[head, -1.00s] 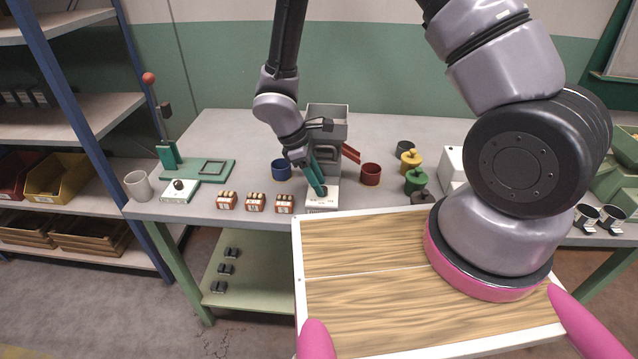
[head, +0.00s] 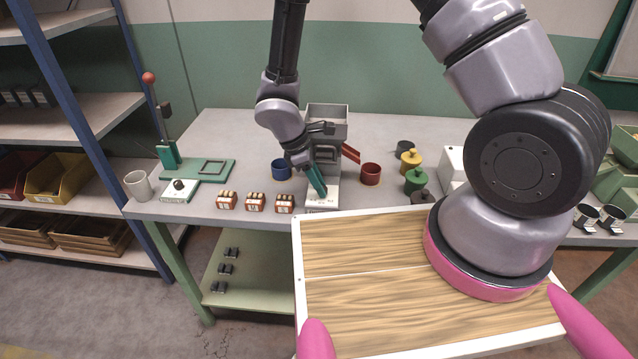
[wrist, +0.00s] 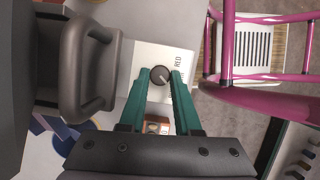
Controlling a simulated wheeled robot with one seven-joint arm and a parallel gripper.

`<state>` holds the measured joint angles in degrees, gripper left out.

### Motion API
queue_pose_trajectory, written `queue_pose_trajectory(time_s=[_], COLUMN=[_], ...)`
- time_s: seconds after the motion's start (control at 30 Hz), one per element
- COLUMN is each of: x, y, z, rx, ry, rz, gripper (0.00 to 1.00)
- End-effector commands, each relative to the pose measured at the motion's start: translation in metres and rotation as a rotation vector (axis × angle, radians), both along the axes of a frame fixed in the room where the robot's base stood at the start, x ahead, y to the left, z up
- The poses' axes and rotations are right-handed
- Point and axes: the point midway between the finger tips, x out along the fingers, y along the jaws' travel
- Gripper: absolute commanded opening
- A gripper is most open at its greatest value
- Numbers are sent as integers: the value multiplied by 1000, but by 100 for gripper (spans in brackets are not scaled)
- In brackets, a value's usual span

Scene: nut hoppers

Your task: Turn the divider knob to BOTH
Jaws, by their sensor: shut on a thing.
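The divider knob (wrist: 160,75) is a small dark round knob with a pale pointer line, on a white plate (wrist: 147,57) in the wrist view. The word RED shows beside it; other lettering is partly hidden by a finger. The pointer slants toward the lower right there. My gripper (wrist: 158,78) has its teal fingers on either side of the knob, shut on it. In the head view my gripper (head: 322,192) reaches down to the front of the grey hopper machine (head: 327,115), over its white base (head: 322,204), and hides the knob.
A blue cup (head: 281,169) stands left of the machine and a red cup (head: 370,174) right of it, by a red chute (head: 350,153). Several small boxes (head: 255,203) line the front edge. A white box with another knob (head: 178,185) is farther left.

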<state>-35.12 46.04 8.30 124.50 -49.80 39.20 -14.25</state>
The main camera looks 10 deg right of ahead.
Motion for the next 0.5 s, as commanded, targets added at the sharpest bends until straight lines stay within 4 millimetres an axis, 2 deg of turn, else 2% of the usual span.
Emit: queue_pose_trajectory(time_s=[0.5], x=[-4], y=[1], z=[1], rx=[0], ry=[-1], rz=[416], gripper=[0])
